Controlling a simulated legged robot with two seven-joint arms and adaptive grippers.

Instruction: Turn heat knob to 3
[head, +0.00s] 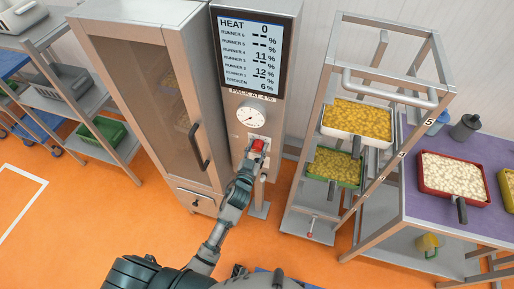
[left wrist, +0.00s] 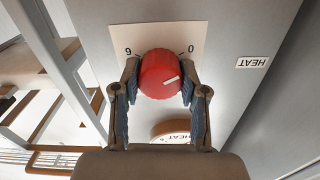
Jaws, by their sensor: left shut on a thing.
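The red heat knob (head: 258,145) sits on the front of a grey metal panel, below a round gauge (head: 252,116). My left gripper (head: 249,163) reaches it from below. In the left wrist view the ribbed knob (left wrist: 160,75) is between the two fingers of my left gripper (left wrist: 159,88), which are shut on its sides. Its white pointer line aims right, a little below the 0 on the pale dial plate (left wrist: 160,38). The other end mark, at left, appears inverted. The screen (head: 252,52) above reads HEAT 0. My right gripper is out of view.
A glass-door cabinet (head: 145,85) with a dark handle stands left of the panel. A metal rack (head: 322,190) with trays of yellow pieces stands close on the right. A purple-topped table (head: 412,150) lies further right. Orange floor is open at front left.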

